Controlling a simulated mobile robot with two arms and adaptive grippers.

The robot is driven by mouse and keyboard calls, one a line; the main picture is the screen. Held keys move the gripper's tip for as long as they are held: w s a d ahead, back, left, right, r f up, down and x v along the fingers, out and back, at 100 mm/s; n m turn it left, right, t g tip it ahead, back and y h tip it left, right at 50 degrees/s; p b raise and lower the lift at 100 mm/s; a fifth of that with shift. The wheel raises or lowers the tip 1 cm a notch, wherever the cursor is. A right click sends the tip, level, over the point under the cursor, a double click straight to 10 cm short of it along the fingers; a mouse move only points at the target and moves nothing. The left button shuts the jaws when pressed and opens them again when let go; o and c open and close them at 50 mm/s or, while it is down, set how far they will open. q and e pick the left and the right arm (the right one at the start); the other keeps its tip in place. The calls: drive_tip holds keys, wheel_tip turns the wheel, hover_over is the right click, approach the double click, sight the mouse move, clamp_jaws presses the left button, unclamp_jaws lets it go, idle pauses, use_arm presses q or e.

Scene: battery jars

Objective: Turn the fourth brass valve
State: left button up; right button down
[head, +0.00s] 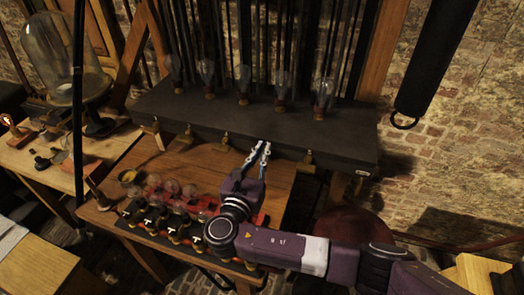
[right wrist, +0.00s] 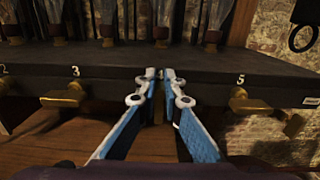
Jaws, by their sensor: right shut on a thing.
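A row of brass valves runs along the front edge of the long dark box (head: 350,140). The third valve (head: 224,142) and the fifth valve (head: 308,160) flank my right gripper (head: 263,147). In the right wrist view the third valve (right wrist: 64,96), under the number 3, and the fifth valve (right wrist: 250,102), under the number 5, show either side of my right gripper (right wrist: 166,78). Its blue-and-white fingers are shut on the fourth valve, in the gap between them. The fingers hide that valve, so its turn angle cannot be told. My left gripper is out of view.
A wooden table (head: 185,165) lies below the box. Glass bulbs (head: 325,92) stand on the box top. A glass bell jar (head: 65,60) stands at the left.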

sight(275, 150)
drive_tip(key=shift+d+m, duration=0.1)
drive_tip(key=shift+m, duration=0.3)
drive_tip(key=m+b, duration=0.2)
drive_tip(key=d+f+m+b, duration=0.1)
drive_tip(key=m+b, duration=0.1)
drive_tip(key=m, duration=0.1)
drive_tip(key=m+b, duration=0.2)
drive_tip(key=m, duration=0.1)
drive_tip(key=shift+s+d+f, duration=0.15)
drive_tip(key=shift+s+d, duration=0.1)
drive_tip(key=shift+s, duration=0.05)
drive_tip(key=m+b, duration=0.4)
drive_tip(key=shift+d+f+m, duration=0.25)
drive_tip(key=shift+f+m, duration=0.05)
drive_tip(key=shift+f, duration=0.1)
drive_tip(key=shift+d+f+m+b, duration=0.1)
drive_tip(key=shift+m+b, duration=1.5)
drive_tip(key=shift+b, duration=0.1)
drive_tip(key=c, duration=2.1)
unclamp_jaws()
drive_tip(key=shift+s, duration=0.1)
